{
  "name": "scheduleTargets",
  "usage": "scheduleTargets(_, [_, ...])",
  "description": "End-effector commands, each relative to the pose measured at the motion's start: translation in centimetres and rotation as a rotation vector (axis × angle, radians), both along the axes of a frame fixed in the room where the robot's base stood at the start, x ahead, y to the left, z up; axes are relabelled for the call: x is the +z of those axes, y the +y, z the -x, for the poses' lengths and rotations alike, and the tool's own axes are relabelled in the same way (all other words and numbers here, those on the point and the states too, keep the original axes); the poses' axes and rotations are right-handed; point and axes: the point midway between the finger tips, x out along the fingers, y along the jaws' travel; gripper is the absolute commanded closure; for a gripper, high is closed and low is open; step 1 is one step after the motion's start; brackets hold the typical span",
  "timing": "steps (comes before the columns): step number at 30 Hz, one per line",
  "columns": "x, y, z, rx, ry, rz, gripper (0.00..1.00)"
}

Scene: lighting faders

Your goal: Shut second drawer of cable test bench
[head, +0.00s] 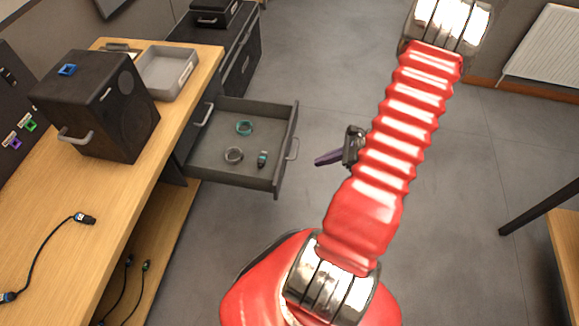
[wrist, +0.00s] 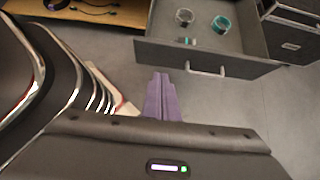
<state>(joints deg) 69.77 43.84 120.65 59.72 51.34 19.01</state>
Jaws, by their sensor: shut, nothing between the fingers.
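One drawer (head: 222,173) of the wooden cable test bench (head: 103,197) stands pulled out, grey inside, with a silver handle (head: 292,149) on its front. A few small ring-shaped items and a small dark item lie in it. In the wrist view the drawer front (wrist: 228,67) is across the top, with its handle (wrist: 205,69) at the middle. My gripper (head: 328,158) is shut and empty, to the right of the drawer front and apart from it. Its purple fingers (wrist: 161,97) point towards the drawer front in the wrist view. Which drawer in the stack this is, I cannot tell.
A black speaker-like box (head: 97,104) and a grey tray (head: 166,72) stand on the bench top. A cable (head: 45,245) lies nearer. A black case (head: 214,12) sits on a dark cabinet behind. Grey floor (head: 330,75) is clear beyond the drawer. A radiator (head: 546,50) hangs at right.

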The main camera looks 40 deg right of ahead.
Motion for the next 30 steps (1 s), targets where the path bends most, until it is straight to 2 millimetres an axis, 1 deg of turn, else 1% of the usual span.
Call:
scheduleTargets(10, [-0.1, 0.0, 0.0, -0.003, 0.000, -0.002, 1.00])
scheduleTargets(14, [-0.4, 0.2, -0.3, -0.002, 0.001, -0.002, 1.00])
scheduleTargets(20, [-1.9, 1.2, -1.4, 0.001, 0.002, -0.003, 1.00])
scheduleTargets(30, [-5.6, 3.5, -4.3, 0.000, 0.002, -0.004, 1.00])
